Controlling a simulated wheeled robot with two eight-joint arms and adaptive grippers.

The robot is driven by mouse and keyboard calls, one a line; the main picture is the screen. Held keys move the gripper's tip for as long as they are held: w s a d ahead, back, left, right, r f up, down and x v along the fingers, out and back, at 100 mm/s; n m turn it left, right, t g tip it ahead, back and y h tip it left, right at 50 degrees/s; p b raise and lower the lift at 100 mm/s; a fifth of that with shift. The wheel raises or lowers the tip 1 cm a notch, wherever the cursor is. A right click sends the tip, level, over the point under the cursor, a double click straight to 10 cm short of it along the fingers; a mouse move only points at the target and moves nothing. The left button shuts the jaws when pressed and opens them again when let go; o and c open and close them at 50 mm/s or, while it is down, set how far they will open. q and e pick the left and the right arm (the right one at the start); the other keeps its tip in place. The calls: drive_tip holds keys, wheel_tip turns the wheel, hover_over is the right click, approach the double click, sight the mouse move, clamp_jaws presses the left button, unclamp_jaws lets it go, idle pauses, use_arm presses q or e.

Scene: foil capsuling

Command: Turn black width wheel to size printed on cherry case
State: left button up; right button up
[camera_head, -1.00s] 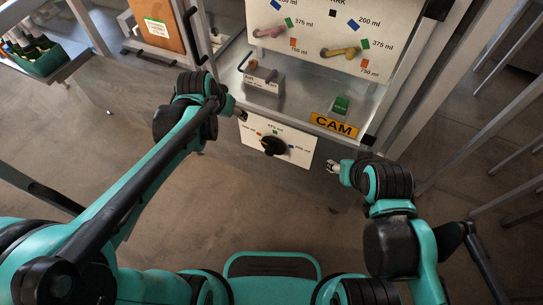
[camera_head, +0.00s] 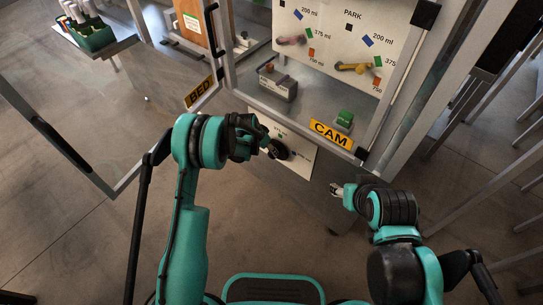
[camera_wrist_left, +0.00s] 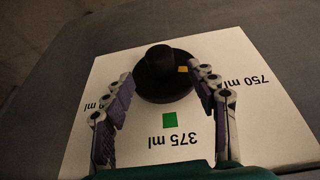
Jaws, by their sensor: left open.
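The black wheel (camera_wrist_left: 160,80) sits on a white panel (camera_wrist_left: 216,137) in the left wrist view, with a small orange mark near its right side. A green square and "375 ml" are printed on the panel below it, and "750 ml" at right. The left label is partly hidden by a finger. My left gripper (camera_wrist_left: 165,105) is open, its fingers either side of the wheel's lower part; contact is unclear. In the head view the wheel (camera_head: 281,150) is partly behind my left gripper (camera_head: 266,145). My right gripper (camera_head: 337,189) hangs right of the panel, its opening unclear. A brown case (camera_head: 190,18) bears an unreadable label.
A white board (camera_head: 345,40) with coloured size marks stands behind. Metal frame posts rise at right.

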use_arm(q)
drive_tip(key=b+x, duration=0.2)
drive_tip(key=x, duration=0.4)
drive_tip(key=shift+w+d+f, duration=0.1)
drive_tip(key=shift+f, duration=0.15)
drive_tip(key=c, duration=1.2)
